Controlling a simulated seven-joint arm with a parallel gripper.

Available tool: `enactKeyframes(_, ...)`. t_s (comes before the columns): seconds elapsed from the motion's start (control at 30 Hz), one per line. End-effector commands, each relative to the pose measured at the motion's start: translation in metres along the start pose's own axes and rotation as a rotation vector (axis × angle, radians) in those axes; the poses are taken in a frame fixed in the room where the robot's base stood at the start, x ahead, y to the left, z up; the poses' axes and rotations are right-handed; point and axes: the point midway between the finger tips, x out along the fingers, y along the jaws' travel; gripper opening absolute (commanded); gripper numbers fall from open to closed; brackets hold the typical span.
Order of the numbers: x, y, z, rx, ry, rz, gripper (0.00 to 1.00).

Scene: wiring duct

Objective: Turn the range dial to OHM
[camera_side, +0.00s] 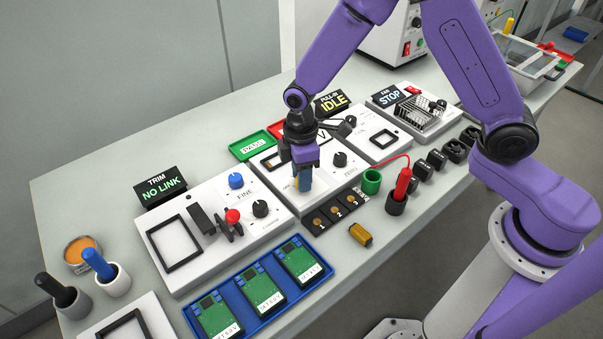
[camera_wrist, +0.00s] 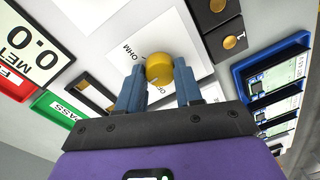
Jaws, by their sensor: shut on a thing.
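The range dial is a yellow round knob (camera_wrist: 159,68) on a white plate, shown in the wrist view with the printed mark OHM (camera_wrist: 132,53) at its upper left and another mark, partly hidden, below it. The dial's pointer direction is hard to make out. My gripper (camera_wrist: 159,82) has its two blue fingers on either side of the dial, shut on it. In the side view my gripper (camera_side: 303,182) points down onto the middle white panel (camera_side: 325,195), and its fingers hide most of the dial.
A black strip with numbered gold pads (camera_side: 335,211) lies right in front of the dial. A ZERO knob (camera_side: 340,159) is on the same panel.

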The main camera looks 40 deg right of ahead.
Motion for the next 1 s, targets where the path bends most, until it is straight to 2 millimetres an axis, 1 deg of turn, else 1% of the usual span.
enactKeyframes(0.7, -0.0006, 0.0004, 0.0013, 0.681, 0.035, -0.001, 0.05)
enactKeyframes(1.0, -0.0008, 0.0004, 0.0017, 0.929, 0.049, 0.0, 0.05)
